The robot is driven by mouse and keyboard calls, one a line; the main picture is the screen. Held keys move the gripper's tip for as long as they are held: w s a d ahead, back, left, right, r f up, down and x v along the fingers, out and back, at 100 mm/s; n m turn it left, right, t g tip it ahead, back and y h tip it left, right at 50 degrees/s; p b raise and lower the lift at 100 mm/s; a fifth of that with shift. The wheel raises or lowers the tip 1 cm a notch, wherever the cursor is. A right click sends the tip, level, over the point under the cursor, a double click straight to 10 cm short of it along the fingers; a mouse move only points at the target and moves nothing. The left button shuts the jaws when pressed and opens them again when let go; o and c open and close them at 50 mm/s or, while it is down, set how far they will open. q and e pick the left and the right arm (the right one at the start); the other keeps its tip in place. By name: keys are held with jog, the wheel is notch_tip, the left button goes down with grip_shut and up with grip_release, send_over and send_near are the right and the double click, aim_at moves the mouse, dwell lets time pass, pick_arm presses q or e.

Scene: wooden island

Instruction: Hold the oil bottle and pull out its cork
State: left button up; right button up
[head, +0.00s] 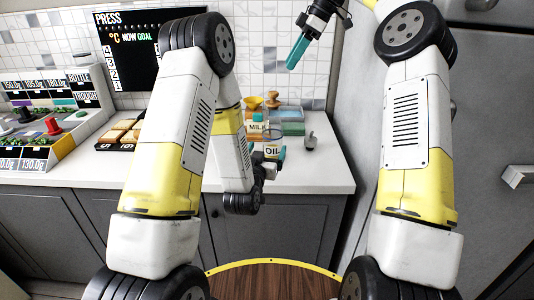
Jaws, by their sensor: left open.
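The oil bottle (272,150), with a white label reading "OIL", stands on the white counter near its front edge. Its lower part is partly covered by my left gripper, and I cannot make out its cork. My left gripper (270,158) is open at the bottle, with a teal finger close along the label's right side. I cannot tell whether it touches the bottle. My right gripper (298,52) is high above the counter, up and right of the bottle, with teal fingers pointing down-left. They overlap in this view, so their opening cannot be judged.
A milk container (257,128) stands just behind the oil bottle. A teal bin (292,127) is behind to the right, and a small grey object (310,141) stands right of the bottle. The right front counter (325,178) is clear.

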aim_at(272, 141)
pick_arm(q)
jog(key=shift+s+d+f, duration=0.15)
jog(key=shift+s+f, duration=0.05)
jog(key=shift+f, duration=0.15)
jog(key=x, duration=0.7)
jog(key=shift+w+d+r, duration=0.15)
jog(key=shift+w+r, duration=0.05)
jog(key=shift+w, duration=0.1)
grip_shut()
dwell(0.9)
grip_release()
